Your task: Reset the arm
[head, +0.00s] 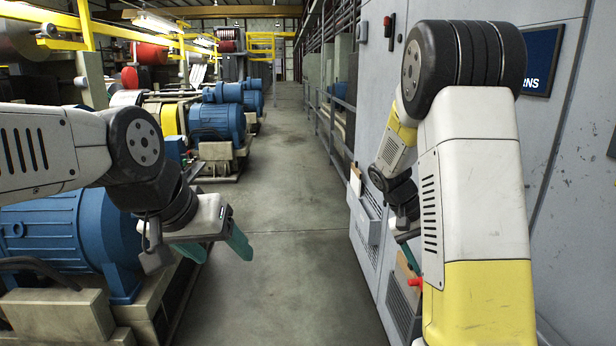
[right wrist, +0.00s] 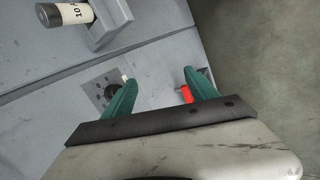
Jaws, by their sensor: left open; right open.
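My left gripper (head: 215,248) is open and empty, with its green fingers apart beside the blue motor on the left. My right arm reaches along the grey cabinet on the right, and its forearm hides most of the right gripper in the head view. In the right wrist view my right gripper (right wrist: 161,92) is open, with nothing seen held between its green fingers. A red part (right wrist: 186,94) shows beside the right-hand finger, partly covered by it; I cannot tell if they touch. A red piece (head: 414,282) also shows beside my right forearm in the head view.
The grey cabinet (head: 352,232) runs along the right side. Blue motors (head: 65,235) line the left. The aisle floor (head: 285,190) is clear.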

